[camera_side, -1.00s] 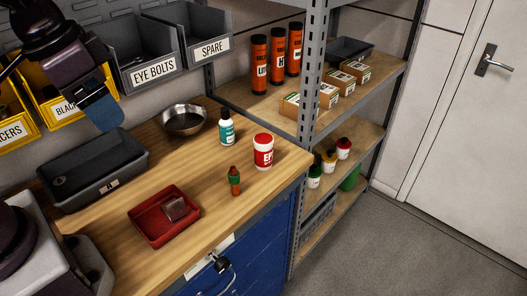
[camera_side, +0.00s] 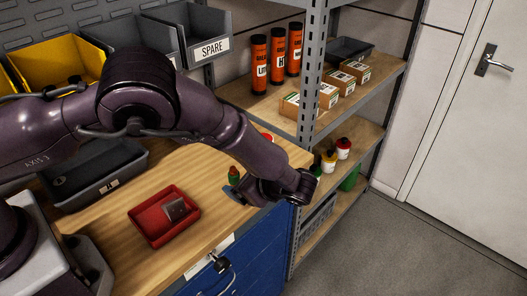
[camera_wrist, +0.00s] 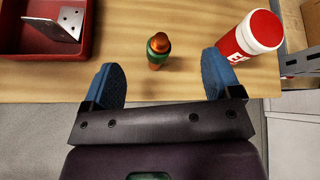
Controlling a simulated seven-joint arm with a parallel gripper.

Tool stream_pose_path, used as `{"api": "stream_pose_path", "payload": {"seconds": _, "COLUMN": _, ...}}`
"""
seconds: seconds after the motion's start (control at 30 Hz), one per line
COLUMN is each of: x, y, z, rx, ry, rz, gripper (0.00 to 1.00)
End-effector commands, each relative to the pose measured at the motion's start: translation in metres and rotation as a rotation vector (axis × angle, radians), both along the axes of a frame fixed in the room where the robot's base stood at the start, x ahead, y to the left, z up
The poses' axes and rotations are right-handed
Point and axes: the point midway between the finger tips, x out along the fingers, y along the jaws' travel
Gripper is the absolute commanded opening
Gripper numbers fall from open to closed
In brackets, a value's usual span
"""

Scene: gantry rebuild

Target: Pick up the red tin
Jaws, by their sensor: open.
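The red tin (camera_wrist: 250,38), a red and white tub with a red lid and partly seen lettering, stands at the upper right of the wrist view. In the side view only a bit of its red top (camera_side: 266,137) shows above my arm. My gripper (camera_wrist: 162,72) is open and empty, with blue fingers spread. The tin is beyond and to the right of the right finger, not between the fingers. A small orange and green bottle (camera_wrist: 158,50) stands just ahead of the gap between the fingers. In the side view the gripper is low by the bench's front edge.
A red tray (camera_side: 148,232) holding a grey metal bracket (camera_wrist: 70,20) lies left of the gripper. A dark grey bin (camera_side: 75,190) sits behind it. A shelf unit (camera_side: 312,110) stands just right of the bench. My arm hides the back of the bench.

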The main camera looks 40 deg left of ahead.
Motion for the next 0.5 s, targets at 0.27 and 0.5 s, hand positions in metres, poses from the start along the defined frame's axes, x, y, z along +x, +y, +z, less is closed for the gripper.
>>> {"api": "stream_pose_path", "payload": {"seconds": 0.27, "x": 0.034, "y": -0.032, "z": -0.054, "rx": 0.395, "ry": 0.092, "rz": -0.355, "gripper": 0.84}}
{"api": "stream_pose_path", "payload": {"seconds": 0.5, "x": 0.065, "y": -0.056, "z": -0.015, "rx": 0.599, "ry": 0.101, "rz": -0.455, "gripper": 0.84}}
